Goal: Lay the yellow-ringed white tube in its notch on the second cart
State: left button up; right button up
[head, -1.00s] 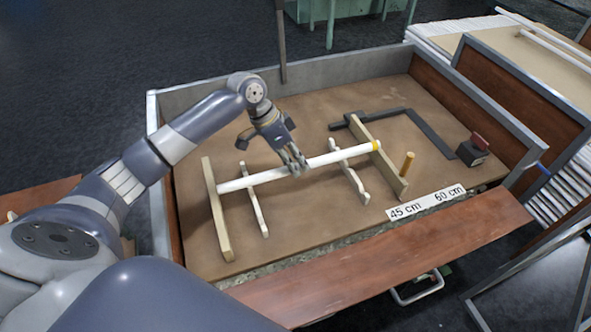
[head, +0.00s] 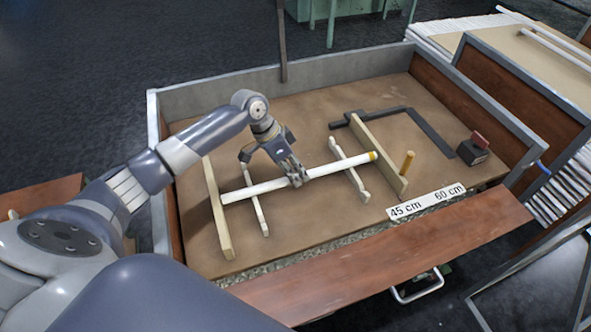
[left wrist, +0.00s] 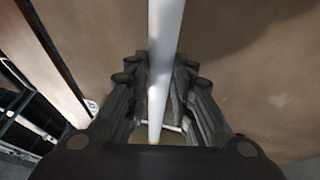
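The white tube (head: 328,169) with a yellow ring (head: 373,156) at its right end lies across two pale notched rails, the left rail (head: 262,222) and the right rail (head: 360,185). I cannot tell whether it rests in the notches or hangs just above them. Its ringed end is close to the right wooden board (head: 388,168); its other end is by the left board (head: 217,215). My left gripper (head: 297,180) is around the tube's middle, fingers closed on it. In the left wrist view the tube (left wrist: 164,50) runs between the fingers. My right gripper is out of view.
The cart tray has a raised grey rim (head: 220,91). On it are a black angle bar (head: 428,130), a wooden peg (head: 407,162), a dark block (head: 472,152) and a "45 cm 60 cm" label (head: 427,202). Another cart with white tubes (head: 560,50) stands at right.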

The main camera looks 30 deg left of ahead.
pick_arm(q)
jog(key=shift+o, duration=1.3)
jog(key=shift+r, duration=0.1)
jog(key=shift+r, duration=0.35)
jog(key=v, duration=1.2)
jog(key=shift+r, duration=0.2)
